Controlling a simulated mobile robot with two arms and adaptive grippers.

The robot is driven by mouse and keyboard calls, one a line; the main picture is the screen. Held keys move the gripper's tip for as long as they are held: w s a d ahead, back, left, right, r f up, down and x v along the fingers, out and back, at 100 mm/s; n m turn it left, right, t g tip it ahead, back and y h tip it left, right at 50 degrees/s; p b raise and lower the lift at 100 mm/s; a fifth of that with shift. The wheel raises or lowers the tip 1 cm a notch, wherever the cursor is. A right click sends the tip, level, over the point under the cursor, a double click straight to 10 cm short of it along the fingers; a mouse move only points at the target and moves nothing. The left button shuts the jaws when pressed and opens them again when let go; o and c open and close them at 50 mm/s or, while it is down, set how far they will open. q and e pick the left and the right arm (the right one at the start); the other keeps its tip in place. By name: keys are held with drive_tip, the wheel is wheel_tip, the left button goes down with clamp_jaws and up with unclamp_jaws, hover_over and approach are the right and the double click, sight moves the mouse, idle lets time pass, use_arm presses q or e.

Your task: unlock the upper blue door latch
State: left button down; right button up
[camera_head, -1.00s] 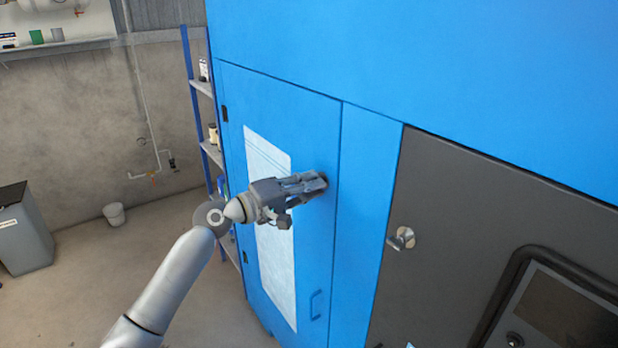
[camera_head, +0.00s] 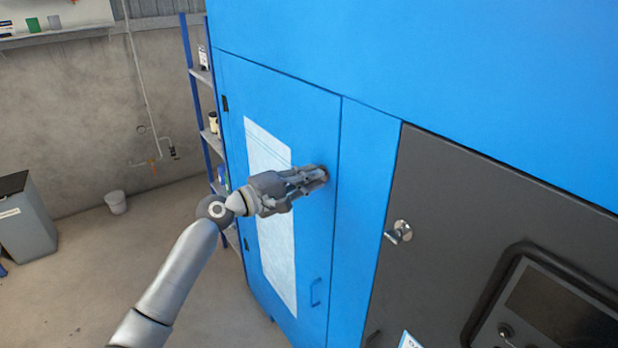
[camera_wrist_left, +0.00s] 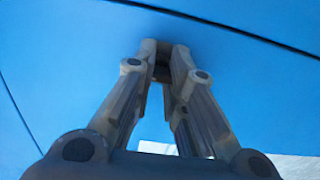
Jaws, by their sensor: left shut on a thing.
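The blue door (camera_head: 309,128) stands closed in the cabinet front, with a white sheet (camera_head: 268,215) on it and a blue handle (camera_head: 316,292) low down. My left gripper (camera_head: 322,175) is at the upper right part of this door, its fingertips at the door surface. The fingers are shut on a small dark latch (camera_wrist_left: 162,70), which shows only in part between the fingertips in the left wrist view. The fingers hide most of the latch, so its turn cannot be told. My right gripper is not in view.
A dark grey panel (camera_head: 450,215) with a metal latch (camera_head: 400,232) is to the right of the blue door. A blue shelf rack (camera_head: 205,110) stands to the left of the cabinet. A bin (camera_head: 22,225) and a bucket (camera_head: 116,202) are on the floor, which is otherwise open at left.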

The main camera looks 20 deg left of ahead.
use_arm(q)
drive_tip(key=c, duration=1.1)
unclamp_jaws()
drive_tip(key=v, duration=1.2)
drive_tip(key=shift+w+f, duration=0.1)
drive_tip(key=shift+f, duration=0.05)
